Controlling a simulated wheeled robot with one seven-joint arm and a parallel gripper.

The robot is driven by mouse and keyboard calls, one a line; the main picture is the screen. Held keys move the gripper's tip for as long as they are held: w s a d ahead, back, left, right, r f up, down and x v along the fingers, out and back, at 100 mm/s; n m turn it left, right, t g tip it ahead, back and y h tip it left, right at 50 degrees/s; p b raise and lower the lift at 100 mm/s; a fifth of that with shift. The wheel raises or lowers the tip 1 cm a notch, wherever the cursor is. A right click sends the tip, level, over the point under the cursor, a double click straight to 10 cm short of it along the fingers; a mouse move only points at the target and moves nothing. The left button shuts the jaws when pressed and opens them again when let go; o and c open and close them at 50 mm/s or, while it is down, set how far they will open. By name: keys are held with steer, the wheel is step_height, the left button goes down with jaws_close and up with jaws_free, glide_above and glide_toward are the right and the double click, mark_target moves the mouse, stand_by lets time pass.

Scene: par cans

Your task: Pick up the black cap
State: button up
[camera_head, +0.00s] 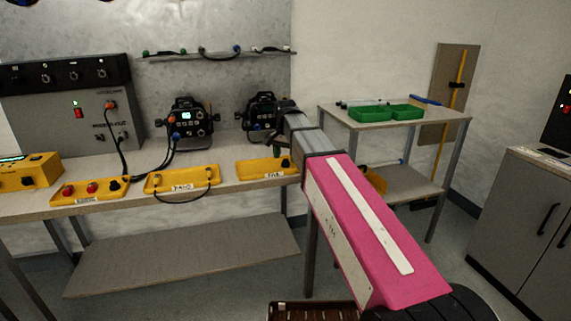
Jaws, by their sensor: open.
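A small black round piece that looks like a black cap (114,185) sits at the right end of the left yellow tray (80,197), beside two red caps (92,187). Another small dark piece (285,162) shows at the right end of the right yellow tray (258,172); I cannot tell if it is a cap. My gripper (277,146) is open above the bench's right end, close to that tray and in front of the right black lamp. Its fingertips are small and dark here, and my pink arm hides the bench's right corner.
Two black par cans (190,124) (258,112) stand at the back of the bench (135,168). A middle yellow tray (182,181) holds a looped cable. A power box (70,100) stands left. A side table (445,116) with green bins (370,115) is behind my arm.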

step_height(320, 180, down, 2)
steer(key=shift+f, duration=0.15)
steer(key=c, duration=1)
steer(key=shift+r, duration=0.5)
step_height(320, 180, up, 4)
steer(key=shift+f, duration=0.25)
steer(key=s+a+r, duration=0.2)
steer(key=a, duration=0.1)
steer(key=s+a+r, duration=0.2)
steer(key=s+a, duration=0.1)
steer(key=s+a+r, duration=0.2)
steer(key=shift+s+a+r, duration=0.3)
steer(key=shift+s+a, duration=0.05)
steer(key=shift+a, duration=0.05)
